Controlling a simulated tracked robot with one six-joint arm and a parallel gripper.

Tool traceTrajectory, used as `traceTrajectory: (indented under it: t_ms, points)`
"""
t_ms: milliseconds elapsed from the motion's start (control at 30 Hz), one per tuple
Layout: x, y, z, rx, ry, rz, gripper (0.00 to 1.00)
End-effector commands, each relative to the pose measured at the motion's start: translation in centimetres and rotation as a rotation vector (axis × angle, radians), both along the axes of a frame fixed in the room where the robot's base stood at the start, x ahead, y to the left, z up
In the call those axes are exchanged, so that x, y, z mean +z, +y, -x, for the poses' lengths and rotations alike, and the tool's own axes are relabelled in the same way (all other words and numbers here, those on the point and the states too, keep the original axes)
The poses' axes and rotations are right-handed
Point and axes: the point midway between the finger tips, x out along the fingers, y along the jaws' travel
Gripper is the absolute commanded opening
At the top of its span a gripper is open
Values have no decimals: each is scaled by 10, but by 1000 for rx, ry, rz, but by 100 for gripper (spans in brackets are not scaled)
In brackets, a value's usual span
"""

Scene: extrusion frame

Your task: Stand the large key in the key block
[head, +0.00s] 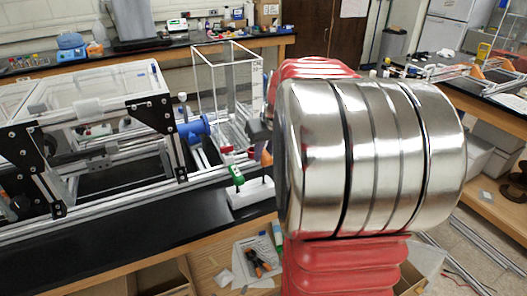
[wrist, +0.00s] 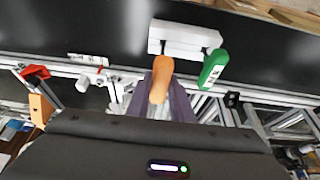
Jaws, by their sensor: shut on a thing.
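My gripper (wrist: 161,103) is shut on an orange-handled piece (wrist: 160,76), which I take to be the large key. Its orange end also shows in the head view (head: 266,158), just below the gripper and partly hidden by my arm. The white key block (head: 251,193) sits on the black bench top near its front edge; it also shows in the wrist view (wrist: 187,38), beyond the held key. A green-handled key (head: 236,175) stands at the block's left end in the head view. The held key appears above the block and apart from it. Its lower end cannot be made out.
A clear-walled box frame (head: 225,85) stands behind. Bare black bench (head: 130,235) lies to the left front.

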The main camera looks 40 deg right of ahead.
Motion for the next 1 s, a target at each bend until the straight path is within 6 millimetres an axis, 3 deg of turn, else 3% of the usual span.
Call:
traceTrajectory:
  t_ms: [1000]
  points:
    - [-7,0,0,0,0,0,0]
